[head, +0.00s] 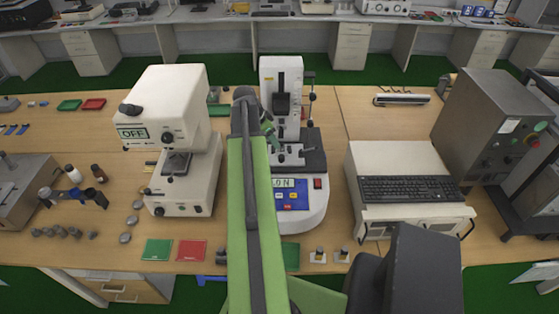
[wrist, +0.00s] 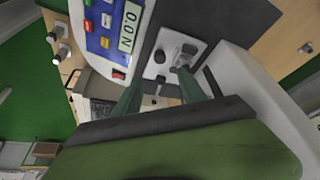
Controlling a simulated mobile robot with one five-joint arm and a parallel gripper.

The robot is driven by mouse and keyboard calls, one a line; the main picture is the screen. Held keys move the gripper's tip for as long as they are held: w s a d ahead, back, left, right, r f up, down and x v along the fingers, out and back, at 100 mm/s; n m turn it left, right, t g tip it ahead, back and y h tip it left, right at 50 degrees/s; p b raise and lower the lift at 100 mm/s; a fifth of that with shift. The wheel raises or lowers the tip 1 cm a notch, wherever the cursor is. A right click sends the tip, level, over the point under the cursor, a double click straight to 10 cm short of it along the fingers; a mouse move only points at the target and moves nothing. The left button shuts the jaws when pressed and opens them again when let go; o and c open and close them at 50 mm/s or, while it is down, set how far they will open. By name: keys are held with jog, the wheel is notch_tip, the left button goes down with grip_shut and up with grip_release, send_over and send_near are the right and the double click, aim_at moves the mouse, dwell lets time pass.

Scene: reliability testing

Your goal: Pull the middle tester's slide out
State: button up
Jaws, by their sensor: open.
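In the wrist view this plate (wrist: 158,69) carries a metal clamp-like piece (wrist: 184,57) and a small dark-tipped lever. My gripper (wrist: 160,82) is open, its two green fingers apart and pointing at the plate. I see nothing held between them. I cannot tell whether either finger touches the fittings.
A white tester (head: 165,100) reading OFF stands to the left. A white box (head: 395,157) with a black keyboard (head: 410,189) and a grey cabinet (head: 487,120) stand to the right. Green (head: 157,250) and red (head: 191,250) mats lie at the front edge of the wooden bench.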

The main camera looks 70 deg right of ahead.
aim_at(281, 157)
jog(key=b+x, duration=1)
jog(key=x, duration=0.2)
jog(key=shift+f, duration=0.35)
jog(key=shift+r, duration=0.1)
grip_shut()
dwell(0.5)
